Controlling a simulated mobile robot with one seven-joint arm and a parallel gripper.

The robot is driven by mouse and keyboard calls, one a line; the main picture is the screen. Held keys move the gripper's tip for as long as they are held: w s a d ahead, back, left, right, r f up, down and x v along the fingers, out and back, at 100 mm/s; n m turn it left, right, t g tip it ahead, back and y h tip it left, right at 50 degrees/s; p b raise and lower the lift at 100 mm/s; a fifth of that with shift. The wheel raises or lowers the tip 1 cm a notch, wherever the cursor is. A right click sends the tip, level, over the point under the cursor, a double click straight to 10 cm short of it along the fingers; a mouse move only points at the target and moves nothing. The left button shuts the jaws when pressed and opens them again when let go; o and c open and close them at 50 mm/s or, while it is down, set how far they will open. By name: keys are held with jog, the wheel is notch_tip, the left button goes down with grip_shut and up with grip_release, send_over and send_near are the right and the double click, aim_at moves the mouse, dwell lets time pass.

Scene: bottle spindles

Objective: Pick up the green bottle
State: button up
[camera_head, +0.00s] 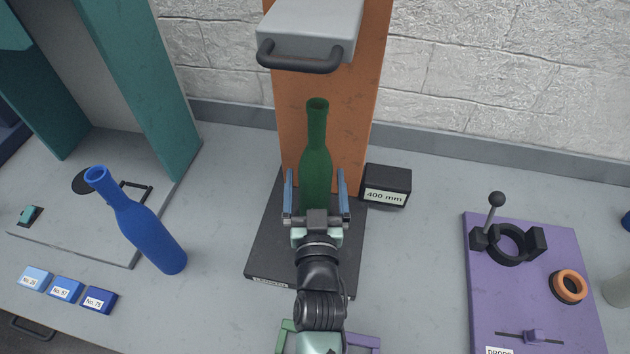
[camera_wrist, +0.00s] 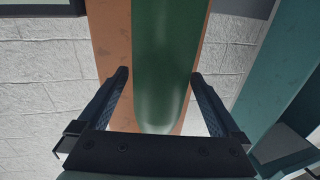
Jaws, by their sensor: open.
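The green bottle (camera_head: 316,165) stands upright on a dark base plate (camera_head: 268,235), in front of an orange upright panel. My gripper (camera_head: 316,186) is open, with one finger on each side of the bottle's body. In the wrist view the bottle (camera_wrist: 163,70) fills the middle, between the two fingers of my gripper (camera_wrist: 160,80). A gap shows between each finger and the bottle there. The bottle's lower end in the head view is hidden behind my gripper.
A grey block with a dark handle (camera_head: 300,55) juts from the orange panel (camera_head: 345,110) above the bottle. A black box marked 400 mm (camera_head: 386,185) sits close right. A blue bottle (camera_head: 145,230) stands left. A purple board with fixtures (camera_head: 500,300) lies right.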

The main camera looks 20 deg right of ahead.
grip_shut()
jog(key=shift+r, duration=0.1)
dwell(0.4)
jog(key=shift+r, duration=0.1)
